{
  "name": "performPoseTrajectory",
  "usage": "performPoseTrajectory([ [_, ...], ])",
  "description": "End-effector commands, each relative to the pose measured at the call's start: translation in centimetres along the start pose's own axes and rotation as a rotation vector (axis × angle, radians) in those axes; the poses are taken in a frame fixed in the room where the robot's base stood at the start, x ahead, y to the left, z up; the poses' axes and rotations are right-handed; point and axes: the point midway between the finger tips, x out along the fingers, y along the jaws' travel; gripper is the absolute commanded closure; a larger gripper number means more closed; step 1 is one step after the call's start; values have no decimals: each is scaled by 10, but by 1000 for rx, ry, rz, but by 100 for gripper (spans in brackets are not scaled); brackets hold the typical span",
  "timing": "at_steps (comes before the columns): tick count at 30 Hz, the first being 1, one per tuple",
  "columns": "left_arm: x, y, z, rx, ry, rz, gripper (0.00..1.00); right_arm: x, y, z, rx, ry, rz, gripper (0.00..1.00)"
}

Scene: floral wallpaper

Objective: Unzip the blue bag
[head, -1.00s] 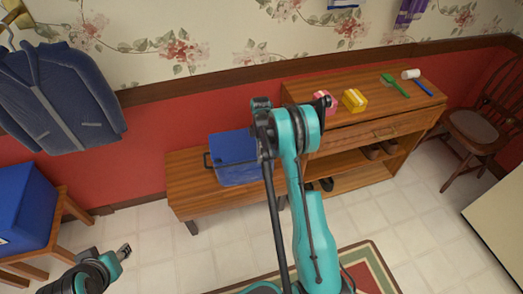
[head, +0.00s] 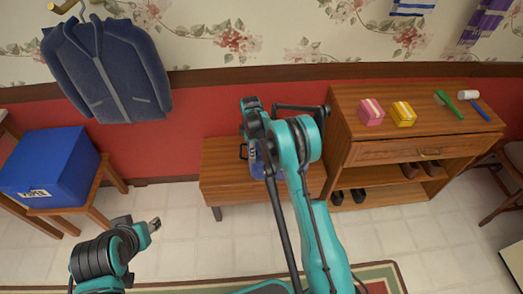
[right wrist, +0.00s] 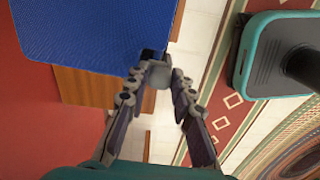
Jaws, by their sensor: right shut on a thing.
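The blue bag (head: 256,160) sits on the low wooden bench in the head view, mostly hidden behind my right arm. A dark handle shows at its left side. In the right wrist view, the bag (right wrist: 95,30) fills the upper left as a blue textured surface. My right gripper (right wrist: 154,74) is at the bag's edge with its fingertips together, shut on a small dark piece there, which looks like the zipper pull. The opening of the zip cannot be seen. My left gripper (head: 154,225) is over the floor at the lower left, away from the bag; its jaws are too small to read.
The bench (head: 222,178) adjoins a wooden cabinet (head: 375,152) with pink and yellow boxes and brushes on top. A blue box (head: 50,165) sits on a small table at left. A jacket (head: 108,70) hangs on the wall.

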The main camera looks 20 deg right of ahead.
Motion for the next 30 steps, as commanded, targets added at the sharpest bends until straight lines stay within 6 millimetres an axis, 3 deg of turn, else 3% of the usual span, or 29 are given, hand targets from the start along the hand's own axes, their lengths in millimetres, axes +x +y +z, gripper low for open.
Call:
performPoseTrajectory([
  [11, 0, 0, 0, 0, 0, 0, 60, 0, 0, -5, -2, 2, 1, 100],
  [12, 0, 0, 0, 0, 0, 0, 60, 0, 0, -5, -2, 2, 1, 74],
  [14, 0, 0, 0, 0, 0, 0, 60, 0, 0, -5, -2, 2, 1, 58],
  [15, 0, 0, 0, 0, 0, 0, 60, 0, 0, -4, -2, 2, 1, 55],
  [25, 0, 0, 0, 0, 0, 0, 60, -3, 0, -4, 0, 1, 0, 55],
  [30, 0, 0, 0, 0, 0, 0, 60, -27, 0, -4, -1, 1, 0, 55],
])
